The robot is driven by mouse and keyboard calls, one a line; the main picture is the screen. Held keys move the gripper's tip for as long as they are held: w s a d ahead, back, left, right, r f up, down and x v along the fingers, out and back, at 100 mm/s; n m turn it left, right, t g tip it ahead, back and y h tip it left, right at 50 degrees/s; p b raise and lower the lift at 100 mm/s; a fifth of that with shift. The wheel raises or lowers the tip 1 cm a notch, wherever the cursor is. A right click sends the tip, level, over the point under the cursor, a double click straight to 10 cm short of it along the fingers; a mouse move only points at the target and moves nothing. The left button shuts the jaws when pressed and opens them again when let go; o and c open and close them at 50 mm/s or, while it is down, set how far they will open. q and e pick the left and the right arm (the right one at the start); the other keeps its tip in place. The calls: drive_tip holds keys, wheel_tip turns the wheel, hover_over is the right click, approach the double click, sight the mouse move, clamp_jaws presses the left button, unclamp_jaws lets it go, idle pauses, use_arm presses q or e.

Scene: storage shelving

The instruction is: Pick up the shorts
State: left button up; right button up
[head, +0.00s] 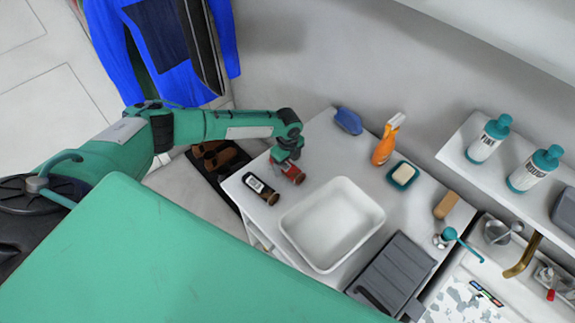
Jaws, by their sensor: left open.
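I cannot make out any shorts in the head view. Blue clothing (165,45), with a darker panel, hangs at the upper left next to a dark striped garment (205,45). My left gripper (288,168) is open over the left part of the white counter, well away from the hanging clothes. It is close to a small red-brown jar (297,175) and partly covers it; I cannot tell whether they touch. My right gripper is not in view.
The counter (315,135) holds a dark bottle (262,189), white basin (333,222), orange spray bottle (385,145), blue object (348,121), soap dish (403,175) and grey folded item (395,275). A shelf with teal-capped bottles (488,140) is at right. Brown shoes (215,155) sit below left.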

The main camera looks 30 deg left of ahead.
use_arm(q)
drive_tip(key=shift+f, duration=0.6)
drive_tip(key=c, duration=1.1)
drive_tip(key=shift+r, duration=0.1)
